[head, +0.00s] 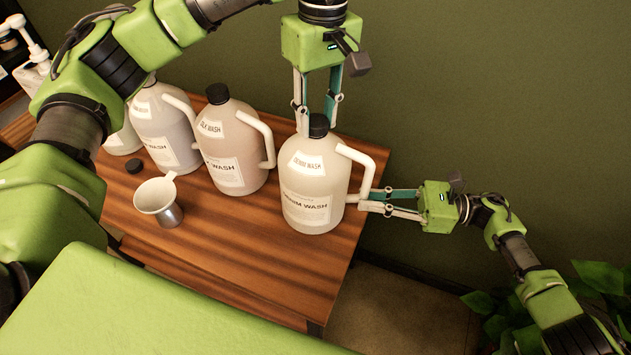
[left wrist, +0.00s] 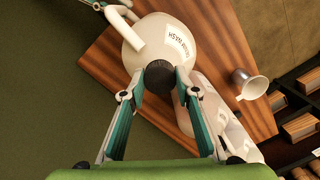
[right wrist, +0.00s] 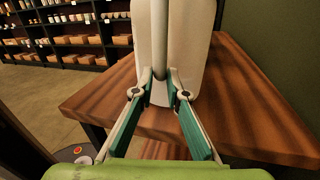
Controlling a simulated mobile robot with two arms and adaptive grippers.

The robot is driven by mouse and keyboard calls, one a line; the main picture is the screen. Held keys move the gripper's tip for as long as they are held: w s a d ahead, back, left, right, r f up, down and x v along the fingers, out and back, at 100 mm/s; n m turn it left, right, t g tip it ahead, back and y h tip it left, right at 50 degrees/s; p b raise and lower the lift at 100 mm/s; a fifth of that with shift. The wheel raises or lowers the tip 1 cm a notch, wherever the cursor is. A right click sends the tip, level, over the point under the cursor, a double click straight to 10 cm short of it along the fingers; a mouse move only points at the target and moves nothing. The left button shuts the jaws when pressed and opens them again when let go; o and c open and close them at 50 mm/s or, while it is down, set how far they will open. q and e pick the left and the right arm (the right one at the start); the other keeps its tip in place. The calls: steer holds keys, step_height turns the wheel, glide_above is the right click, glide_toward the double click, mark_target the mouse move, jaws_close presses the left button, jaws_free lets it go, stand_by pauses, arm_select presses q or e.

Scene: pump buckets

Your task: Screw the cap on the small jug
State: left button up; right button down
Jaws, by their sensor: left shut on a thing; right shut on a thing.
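The small jug (head: 312,195), off-white and labelled "Denim Wash", stands upright near the right end of the wooden table. Its black cap (head: 319,125) sits at the neck; it also shows in the left wrist view (left wrist: 159,77). My left gripper (head: 318,122) comes from above, its fingers shut on the cap from both sides. My right gripper (head: 366,200) is shut on the lower part of the jug's white handle (head: 360,165). The right wrist view shows the handle (right wrist: 160,50) between its fingertips. Whether the cap is threaded tight cannot be told.
More jugs (head: 228,145) stand to the left on the table (head: 230,255). A metal cup with a cream funnel (head: 155,196) stands in front of them, and a loose black cap (head: 134,166) lies nearby. The front of the table is clear. A plant (head: 600,290) is at lower right.

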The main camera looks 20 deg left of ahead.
arm_select(q)
steer(key=shift+d+m, duration=0.1)
steer(key=shift+m, duration=1)
steer(key=o, duration=1.3)
arm_select(e)
steer(key=shift+f, duration=0.2)
arm_select(q)
step_height(320, 180, up, 12)
steer(key=shift+w, duration=0.35)
steer(key=shift+d, duration=0.1)
arm_select(e)
steer(key=c, duration=1.9)
jaws_free()
steer(key=shift+r, duration=0.1)
